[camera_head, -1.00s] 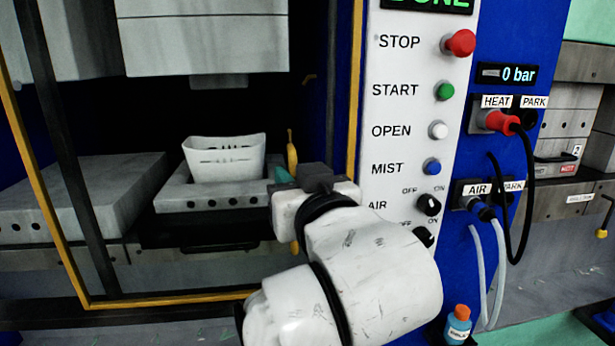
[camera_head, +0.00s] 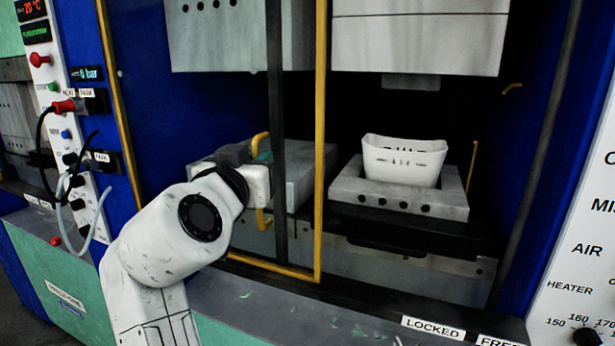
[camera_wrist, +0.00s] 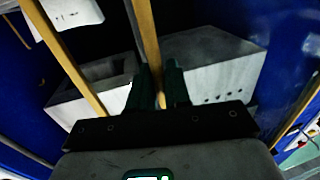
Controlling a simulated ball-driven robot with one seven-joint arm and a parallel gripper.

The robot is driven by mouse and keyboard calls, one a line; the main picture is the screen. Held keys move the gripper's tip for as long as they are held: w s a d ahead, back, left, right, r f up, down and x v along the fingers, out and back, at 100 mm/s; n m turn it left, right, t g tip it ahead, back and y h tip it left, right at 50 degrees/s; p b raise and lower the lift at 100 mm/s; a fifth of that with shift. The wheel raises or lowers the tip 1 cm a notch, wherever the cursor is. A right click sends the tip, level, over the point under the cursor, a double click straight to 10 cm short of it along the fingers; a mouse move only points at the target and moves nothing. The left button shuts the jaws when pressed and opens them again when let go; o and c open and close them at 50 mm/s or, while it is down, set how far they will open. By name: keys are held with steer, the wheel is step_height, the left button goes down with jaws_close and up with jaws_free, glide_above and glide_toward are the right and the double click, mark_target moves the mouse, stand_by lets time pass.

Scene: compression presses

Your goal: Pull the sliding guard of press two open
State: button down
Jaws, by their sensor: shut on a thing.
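The sliding guard is a yellow frame; its right upright (camera_head: 320,140) and bottom bar (camera_head: 275,268) stand in front of the press. Its yellow handle (camera_head: 261,218) sticks out above and below my gripper (camera_head: 262,165). My gripper is shut on this handle. In the wrist view, the two dark fingers (camera_wrist: 158,88) have the yellow handle bar (camera_wrist: 149,45) between them. The guard stands in front of the left grey block (camera_head: 300,175). The press bay to the right of the upright is uncovered. My fingertips are partly hidden in the head view.
A white tub (camera_head: 402,160) sits on the lower mould plate (camera_head: 400,195) in the uncovered bay. A control panel (camera_head: 580,250) stands at the right. Another panel with cables (camera_head: 75,190) is at the left. LOCKED and FREE labels (camera_head: 432,328) lie on the front ledge.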

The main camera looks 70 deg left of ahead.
steer(key=s+a+b, duration=0.1)
steer(key=s+a, duration=0.4)
steer(key=shift+s, duration=0.4)
steer(key=c, duration=1.3)
jaws_free()
steer(key=shift+c, duration=0.2)
steer(key=b+v, duration=0.2)
steer(key=v, duration=0.8)
steer(key=shift+s+d, duration=0.15)
steer(key=shift+d, duration=0.25)
